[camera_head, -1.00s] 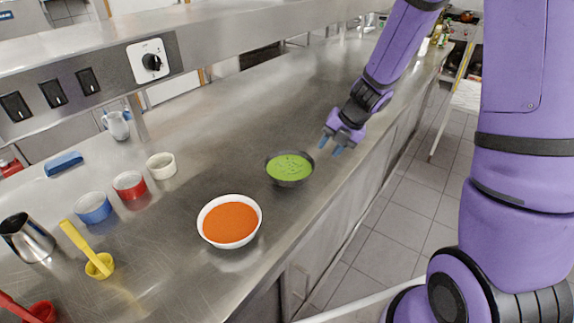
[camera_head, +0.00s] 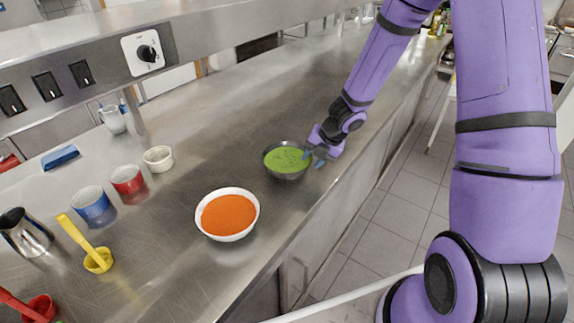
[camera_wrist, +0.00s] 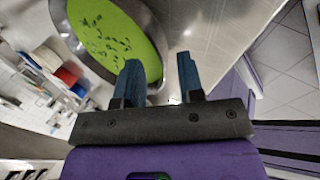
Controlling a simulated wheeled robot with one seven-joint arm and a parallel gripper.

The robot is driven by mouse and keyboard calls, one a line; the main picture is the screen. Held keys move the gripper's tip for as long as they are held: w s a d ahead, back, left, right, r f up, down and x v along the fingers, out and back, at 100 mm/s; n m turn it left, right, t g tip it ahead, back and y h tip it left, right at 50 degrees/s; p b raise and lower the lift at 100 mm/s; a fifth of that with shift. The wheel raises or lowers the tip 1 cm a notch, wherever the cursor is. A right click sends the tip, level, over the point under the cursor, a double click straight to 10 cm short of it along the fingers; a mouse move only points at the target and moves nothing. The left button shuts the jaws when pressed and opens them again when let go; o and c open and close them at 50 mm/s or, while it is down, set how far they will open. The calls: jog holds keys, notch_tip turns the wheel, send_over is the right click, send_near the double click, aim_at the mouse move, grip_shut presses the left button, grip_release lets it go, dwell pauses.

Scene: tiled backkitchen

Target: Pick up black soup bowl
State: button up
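The black soup bowl (camera_head: 287,173) stands upright on the steel counter, filled with green soup. My gripper (camera_head: 314,160) is at the bowl's right side, close to its rim. In the wrist view the bowl (camera_wrist: 154,20) fills the top left, with green bits floating in the soup. There my gripper (camera_wrist: 161,75) shows two blue fingers apart, with a gap between them. The left finger overlaps the bowl's rim in the picture, and the right finger is outside it. Nothing is gripped. I cannot tell whether a finger touches the bowl.
A white bowl of orange soup (camera_head: 227,231) stands just left and nearer on the steel counter (camera_head: 190,283). Blue (camera_head: 92,205), red (camera_head: 127,180) and white (camera_head: 158,158) ramekins stand farther left. The counter behind the bowl is clear.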

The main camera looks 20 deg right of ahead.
jog(key=shift+x, duration=0.95)
grip_shut()
jog(key=shift+r, duration=0.1)
